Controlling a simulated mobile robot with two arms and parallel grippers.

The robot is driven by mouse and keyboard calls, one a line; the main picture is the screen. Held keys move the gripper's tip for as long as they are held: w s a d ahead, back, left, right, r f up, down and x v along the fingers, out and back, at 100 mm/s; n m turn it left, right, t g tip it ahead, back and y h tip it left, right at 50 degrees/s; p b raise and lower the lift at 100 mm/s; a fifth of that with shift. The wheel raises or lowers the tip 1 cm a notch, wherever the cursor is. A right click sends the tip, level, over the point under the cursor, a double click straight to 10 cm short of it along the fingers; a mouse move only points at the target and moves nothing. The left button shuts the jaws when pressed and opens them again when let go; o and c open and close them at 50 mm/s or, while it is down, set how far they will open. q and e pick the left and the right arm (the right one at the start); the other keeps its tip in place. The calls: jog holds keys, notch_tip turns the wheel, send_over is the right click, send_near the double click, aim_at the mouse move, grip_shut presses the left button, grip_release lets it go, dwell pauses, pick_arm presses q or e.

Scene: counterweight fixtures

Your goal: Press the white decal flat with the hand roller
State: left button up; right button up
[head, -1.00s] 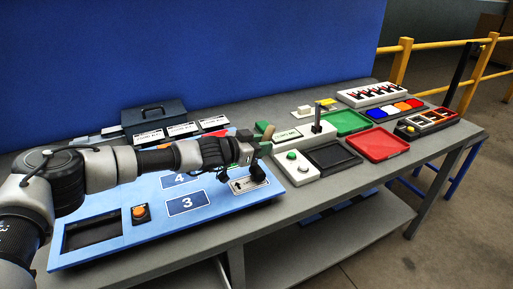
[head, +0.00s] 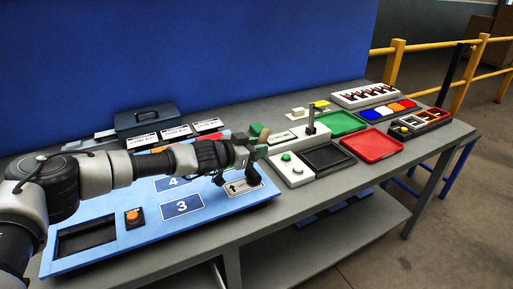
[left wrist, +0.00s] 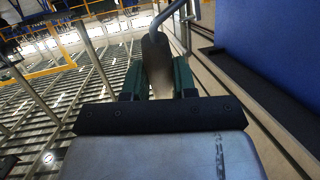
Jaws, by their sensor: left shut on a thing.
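The white decal (head: 241,188) with a black arrow lies on the right end of the blue panel (head: 150,233). My left gripper (head: 256,151) is above the decal's far side and partly covers it. Whether the roller touches the decal is hidden. My right gripper is not in view.
A white box with a green button (head: 289,171) and a dark tray (head: 326,158) stand right of the panel. Red (head: 372,146) and green (head: 341,123) trays lie farther right. An orange button (head: 133,216) is on the panel. A toolbox (head: 150,117) stands behind.

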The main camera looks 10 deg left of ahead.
pick_arm(q)
jog(key=shift+s+f, duration=0.1)
jog(key=shift+f, duration=0.3)
dwell(0.6)
jog(key=shift+r, duration=0.1)
jog(key=shift+r+p, duration=2.15)
jog(key=shift+r, duration=1.35)
